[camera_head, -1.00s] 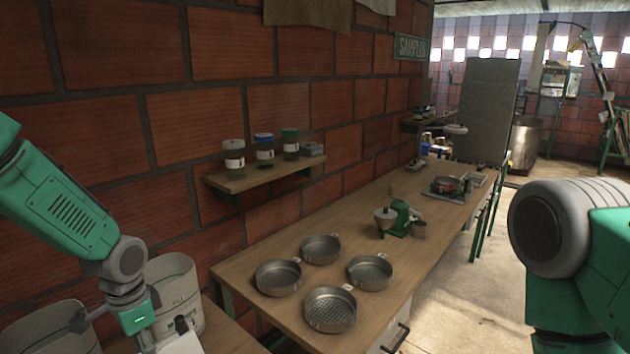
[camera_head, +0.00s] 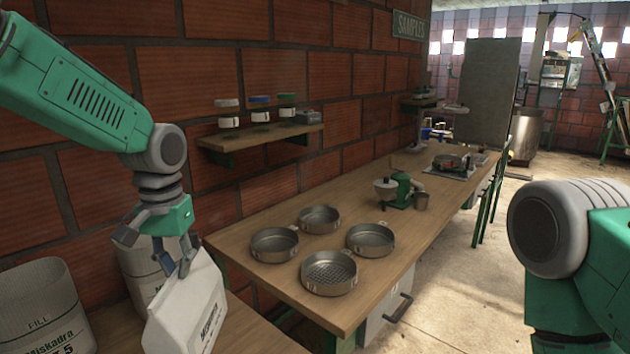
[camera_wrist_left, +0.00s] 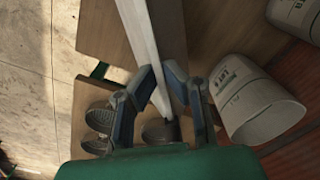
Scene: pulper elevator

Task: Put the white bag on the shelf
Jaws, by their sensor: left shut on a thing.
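The white bag (camera_head: 188,312) with dark print on its side is in the lower left of the head view, slightly tilted. My left gripper (camera_head: 178,266) comes down from above and is shut on the bag's top edge. In the left wrist view the bag (camera_wrist_left: 146,32) shows as a narrow pale strip between the fingers of the left gripper (camera_wrist_left: 166,88). The bag's bottom is hidden, so I cannot tell whether it touches the bench. The wooden wall shelf (camera_head: 262,138) carries several jars and a small grey item. My right gripper is out of view.
White bins (camera_head: 45,300) stand on the lower bench (camera_head: 246,328) at the left, one just behind the bag. Several round metal sieves (camera_head: 330,272) and a green grinder (camera_head: 402,190) stand on the long table (camera_head: 262,220). The brick wall borders it.

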